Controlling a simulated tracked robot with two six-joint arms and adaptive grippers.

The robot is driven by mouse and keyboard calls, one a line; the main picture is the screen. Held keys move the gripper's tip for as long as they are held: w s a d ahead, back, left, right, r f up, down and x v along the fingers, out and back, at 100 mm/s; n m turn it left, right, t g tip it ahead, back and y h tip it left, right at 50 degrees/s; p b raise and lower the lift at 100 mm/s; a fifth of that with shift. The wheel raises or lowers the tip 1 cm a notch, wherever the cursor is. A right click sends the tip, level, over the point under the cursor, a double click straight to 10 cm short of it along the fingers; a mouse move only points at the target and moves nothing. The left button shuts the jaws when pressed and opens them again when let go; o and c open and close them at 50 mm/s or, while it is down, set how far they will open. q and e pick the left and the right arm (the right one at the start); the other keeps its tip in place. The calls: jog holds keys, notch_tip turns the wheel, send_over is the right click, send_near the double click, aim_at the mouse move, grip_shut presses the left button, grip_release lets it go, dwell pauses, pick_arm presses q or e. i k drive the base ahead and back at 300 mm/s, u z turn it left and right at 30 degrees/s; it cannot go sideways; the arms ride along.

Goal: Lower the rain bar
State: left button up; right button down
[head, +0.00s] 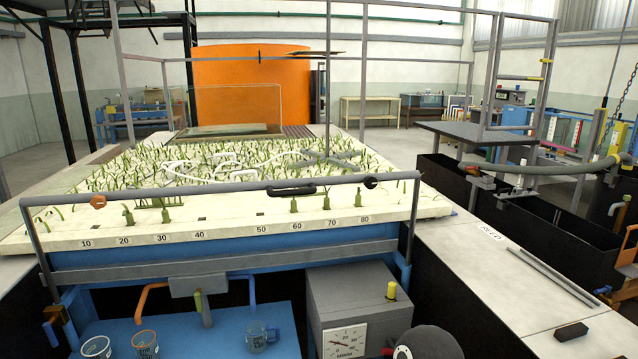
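A grey horizontal bar (225,188), which I take to be the rain bar, spans the front of the planted bed (270,225). It is held up at its ends by a left upright (38,245) and a right upright (412,220). It slopes slightly, its right end higher in the picture. A black handle (291,188) sits near its middle. An orange clip (98,201) is near its left end and a black knob (370,181) near its right end. The bar stands above the bed's front edge. Neither of my grippers is in view.
The bed's pale front edge carries a number scale from 10 to 80. Below are a grey box with a dial (345,340), pipes and clear beakers (257,337). A pale ledge (530,270) at right holds two thin rods and a black block (571,331).

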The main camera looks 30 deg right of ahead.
aim_at(311, 182)
jog(key=u, duration=0.05)
jog(key=i, duration=1)
jog(key=z, duration=0.05)
